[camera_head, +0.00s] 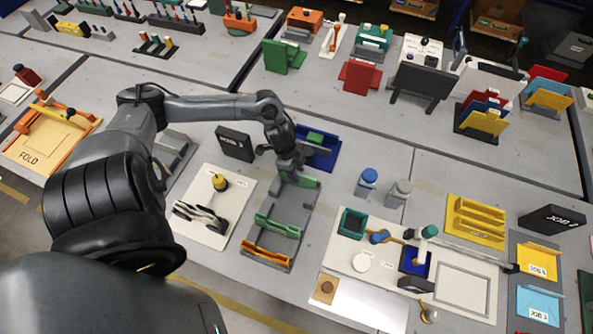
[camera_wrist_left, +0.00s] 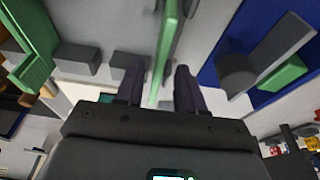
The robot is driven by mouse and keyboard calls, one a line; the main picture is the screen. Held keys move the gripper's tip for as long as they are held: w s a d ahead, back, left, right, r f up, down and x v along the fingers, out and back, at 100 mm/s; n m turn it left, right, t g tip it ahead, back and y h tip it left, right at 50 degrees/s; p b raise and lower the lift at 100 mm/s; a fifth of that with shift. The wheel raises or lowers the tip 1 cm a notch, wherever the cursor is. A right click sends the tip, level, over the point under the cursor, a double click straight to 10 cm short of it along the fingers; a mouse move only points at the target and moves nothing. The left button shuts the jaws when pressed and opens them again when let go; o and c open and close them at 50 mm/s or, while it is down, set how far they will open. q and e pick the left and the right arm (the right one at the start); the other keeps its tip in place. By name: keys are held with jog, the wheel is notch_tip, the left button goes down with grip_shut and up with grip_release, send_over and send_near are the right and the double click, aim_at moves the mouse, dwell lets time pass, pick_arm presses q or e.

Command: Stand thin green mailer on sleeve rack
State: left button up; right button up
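A thin green panel (camera_head: 305,181), which looks like the thin green mailer, is upright at the far end of a long grey rack (camera_head: 287,205). I cannot tell whether it touches the rack's base. My left gripper (camera_head: 291,172) is right at this panel, partly hiding it. In the left wrist view the dark fingers (camera_wrist_left: 158,88) stand apart, with the green panel (camera_wrist_left: 168,45) edge-on between them and gaps showing on both sides. Another green piece (camera_head: 278,226) and an orange piece (camera_head: 266,255) stand nearer on the same grey rack. My right gripper is not in view.
A blue tray (camera_head: 326,158) with a green block lies just behind the gripper. A black box (camera_head: 235,143) and a cream board (camera_head: 208,232) are to the left. Two bottles (camera_head: 367,182) stand to the right. A rack of coloured sleeves (camera_head: 486,121) is at the back right.

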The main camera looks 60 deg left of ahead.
pick_arm(q)
jog(key=p+v, duration=0.4)
jog(key=v, duration=0.7)
jog(key=w+d+f+n+t+y, duration=0.1)
jog(key=d+t, duration=0.1)
jog(key=d, duration=0.5)
jog(key=w+d+f+n+t, duration=0.1)
jog(key=d+f+t, duration=0.15)
jog(key=d, duration=0.45)
jog(key=s+d+r+n+g+y, duration=0.1)
jog(key=s+d+r+n+g, duration=0.2)
jog(key=s+d+r+n, duration=0.2)
jog(key=s+d, duration=0.3)
jog(key=shift+r, duration=0.3)
jog(key=shift+d, duration=0.15)
